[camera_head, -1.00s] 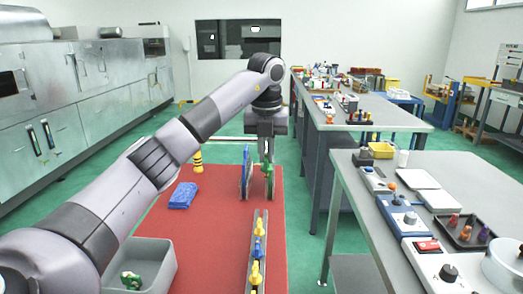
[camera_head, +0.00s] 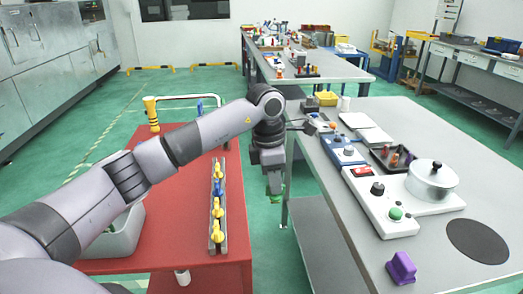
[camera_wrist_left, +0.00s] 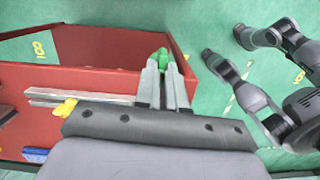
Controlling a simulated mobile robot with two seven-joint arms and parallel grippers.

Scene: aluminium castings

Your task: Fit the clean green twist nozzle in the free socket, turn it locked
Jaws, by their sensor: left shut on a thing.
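My left gripper (camera_head: 274,188) is shut on a green nozzle (camera_head: 276,197), mostly hidden between the fingers. In the head view it hangs in the gap between the red table and the grey bench. The wrist view shows the closed fingers (camera_wrist_left: 163,85) with the green nozzle (camera_wrist_left: 163,55) at their tips. A narrow metal rail (camera_head: 211,230) on the red table holds yellow nozzles (camera_head: 217,209) and a blue one (camera_head: 218,188), left of the gripper. I cannot make out which socket is free. My right gripper is in neither view.
The red table (camera_head: 185,215) carries a grey bin (camera_head: 122,240), partly hidden by my left arm. The grey bench (camera_head: 335,215) on the right carries devices, a pot (camera_head: 432,180) and a purple block (camera_head: 401,267).

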